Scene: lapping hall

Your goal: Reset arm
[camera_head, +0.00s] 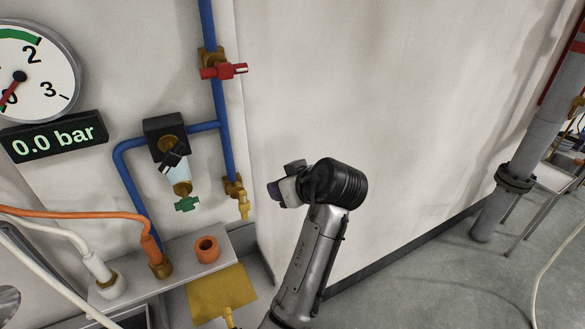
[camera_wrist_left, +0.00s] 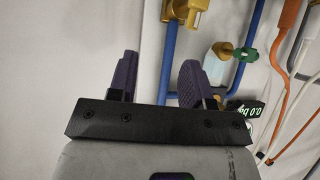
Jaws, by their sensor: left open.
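My left arm rises from the bottom of the head view, and its wrist bends left in front of the white wall. Its left gripper (camera_head: 283,186) is in the air, right of the blue pipe (camera_head: 221,110). In the left wrist view the gripper (camera_wrist_left: 157,72) has its two purple-padded fingers apart, with nothing between them. The wall, the blue pipe and a brass valve (camera_wrist_left: 189,10) show beyond the fingers. I see no contact with any of these. My right gripper is in neither view.
A red-handled valve (camera_head: 223,71) is on the blue pipe, with its handle across it. The filter unit (camera_head: 172,160) has a green knob (camera_head: 187,204). A gauge (camera_head: 35,70) and a 0.0 bar display (camera_head: 53,138) are at left. Wall right of the arm is clear; a grey pipe (camera_head: 530,150) stands further right.

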